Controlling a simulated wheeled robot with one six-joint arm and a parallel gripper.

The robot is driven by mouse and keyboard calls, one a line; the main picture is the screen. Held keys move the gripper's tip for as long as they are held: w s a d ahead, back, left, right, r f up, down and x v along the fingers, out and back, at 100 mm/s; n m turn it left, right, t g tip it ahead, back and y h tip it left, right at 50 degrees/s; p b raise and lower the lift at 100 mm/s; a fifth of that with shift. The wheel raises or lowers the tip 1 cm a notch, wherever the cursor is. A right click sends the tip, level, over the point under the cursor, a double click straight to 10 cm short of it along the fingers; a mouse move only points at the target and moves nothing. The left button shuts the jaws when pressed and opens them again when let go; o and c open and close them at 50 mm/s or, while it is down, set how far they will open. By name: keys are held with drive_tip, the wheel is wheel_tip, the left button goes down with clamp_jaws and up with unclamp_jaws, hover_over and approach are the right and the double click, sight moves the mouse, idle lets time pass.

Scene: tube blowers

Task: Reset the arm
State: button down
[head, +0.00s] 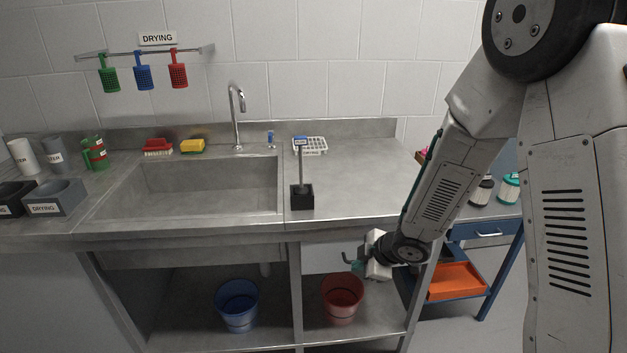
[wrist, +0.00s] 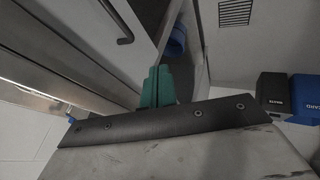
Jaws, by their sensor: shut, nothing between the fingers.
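My arm comes down from the upper right of the head view and ends in my gripper (head: 357,267), low in front of the steel sink counter (head: 365,185). The gripper's teal fingers (wrist: 157,88) are closed together in the wrist view, with nothing between them. In the head view the gripper is small and sits below the counter's front edge, above and in front of the red bucket (head: 342,296). My forearm hides part of the area right of the counter.
A blue bucket (head: 237,303) stands on the lower shelf. A blue cart (head: 487,232) with an orange tray (head: 455,281) stands at right. Dark and blue bins (wrist: 277,88) show in the wrist view.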

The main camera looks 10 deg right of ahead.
drive_tip(key=s+d+f+m+g+h, duration=0.1)
drive_tip(key=s+d+f+m+h, duration=0.15)
drive_tip(key=d, duration=0.35)
drive_tip(key=s+d+r+m+g+h, duration=0.2)
drive_tip(key=s+d+r+m, duration=0.1)
drive_tip(key=s+r+m, duration=0.15)
drive_tip(key=s+d+r+m+g+h, duration=0.1)
drive_tip(key=s+d+r+m+h, duration=0.25)
drive_tip(key=r, duration=0.25)
drive_tip(key=s+a+r+m+y, duration=0.1)
drive_tip(key=s+a+r+m, duration=0.1)
drive_tip(key=s+r, duration=0.7)
drive_tip(key=s+a+r+m+y, duration=0.2)
drive_tip(key=s+r+m, duration=0.2)
drive_tip(key=s+r, duration=0.6)
drive_tip(key=shift+s+y, duration=0.3)
drive_tip(key=shift+s, duration=0.35)
drive_tip(key=shift+r, duration=0.1)
